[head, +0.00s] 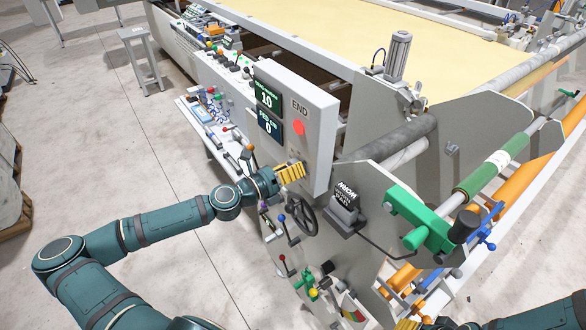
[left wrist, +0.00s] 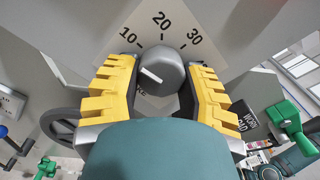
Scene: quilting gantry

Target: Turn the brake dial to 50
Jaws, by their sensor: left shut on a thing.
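The brake dial (left wrist: 165,72) is a round grey knob with a white pointer line, on a white plate (left wrist: 178,48) marked 10, 20 and 30. The pointer aims left and slightly up, below the 10 mark. Other numbers are hidden, and only the end of a word shows under the knob. My left gripper (left wrist: 165,80), with yellow ribbed fingers, is shut on the knob, one finger on each side. In the head view my left gripper (head: 302,169) is at the lower part of the control box (head: 318,125) and hides the dial. Yellow parts, perhaps my right gripper (head: 408,323), show at the bottom edge.
The box carries displays reading 10 (head: 267,97) and 0 (head: 269,127) and a red button (head: 299,128). A black handwheel (head: 301,216) and several levers sit below my left gripper. A dark labelled box (head: 346,201) and a green clamp (head: 420,215) stand right.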

